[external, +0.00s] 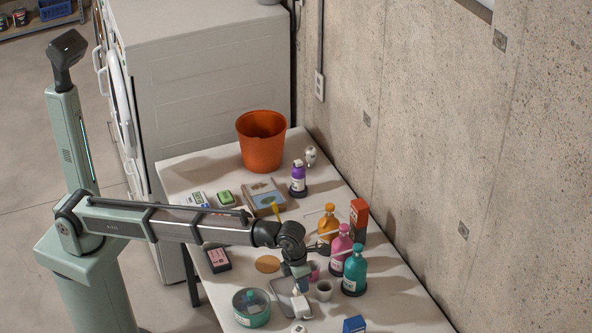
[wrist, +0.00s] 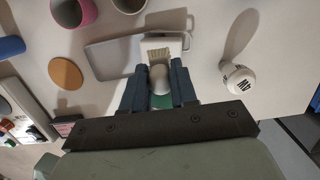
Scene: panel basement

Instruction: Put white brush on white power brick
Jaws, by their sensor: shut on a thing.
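A rounded white object with dark letters (wrist: 238,80) stands apart to the right of my gripper in the wrist view; a white object (external: 299,328) is partly cut off at the external view's bottom edge.
The grey tray (wrist: 103,60) lies beside the brush. A pink cup (external: 313,269) and a grey cup (external: 324,291) stand close by. The pink bottle (external: 341,247) and teal bottle (external: 355,270) are near the wall side. A round teal tin (external: 251,308) is left of the tray.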

